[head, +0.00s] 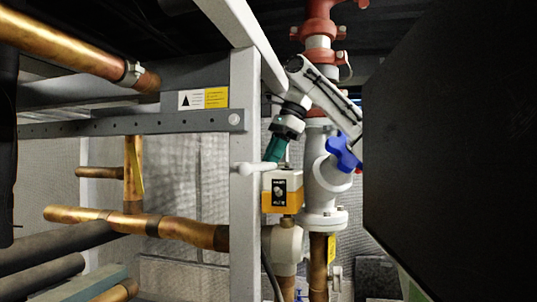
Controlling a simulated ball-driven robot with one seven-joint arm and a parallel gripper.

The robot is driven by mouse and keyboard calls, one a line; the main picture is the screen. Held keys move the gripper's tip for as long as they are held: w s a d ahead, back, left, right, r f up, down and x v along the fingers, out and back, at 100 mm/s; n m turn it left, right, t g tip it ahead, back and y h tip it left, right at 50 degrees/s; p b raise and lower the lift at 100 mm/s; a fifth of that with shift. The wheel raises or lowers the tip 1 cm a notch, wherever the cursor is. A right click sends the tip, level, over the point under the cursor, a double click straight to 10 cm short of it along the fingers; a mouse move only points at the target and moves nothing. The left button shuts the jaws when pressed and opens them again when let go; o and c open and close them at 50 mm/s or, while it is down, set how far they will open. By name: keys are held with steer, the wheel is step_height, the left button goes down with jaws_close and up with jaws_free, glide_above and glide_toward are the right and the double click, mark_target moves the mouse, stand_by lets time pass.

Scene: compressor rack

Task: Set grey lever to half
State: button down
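The grey lever (250,168) shows in the head view as a pale handle with a rounded end. It points left from the top of a white and yellow valve box (282,192) and crosses in front of the grey upright post. My gripper (275,153), with teal fingers, reaches down from the upper right. Its fingertips are at the right part of the lever, just above the box. I cannot tell whether they touch it or whether they are open or shut. The lever's right end is partly hidden by the fingers.
A grey upright post (244,110) stands left of the box. A white flanged pipe (323,190) with a blue handle (345,153) stands close on the right. Copper pipes (190,231) run at left. A large dark panel (450,140) blocks the right side.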

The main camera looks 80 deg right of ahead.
stand_by(0.4)
steer(key=c, duration=1.1)
jaws_free()
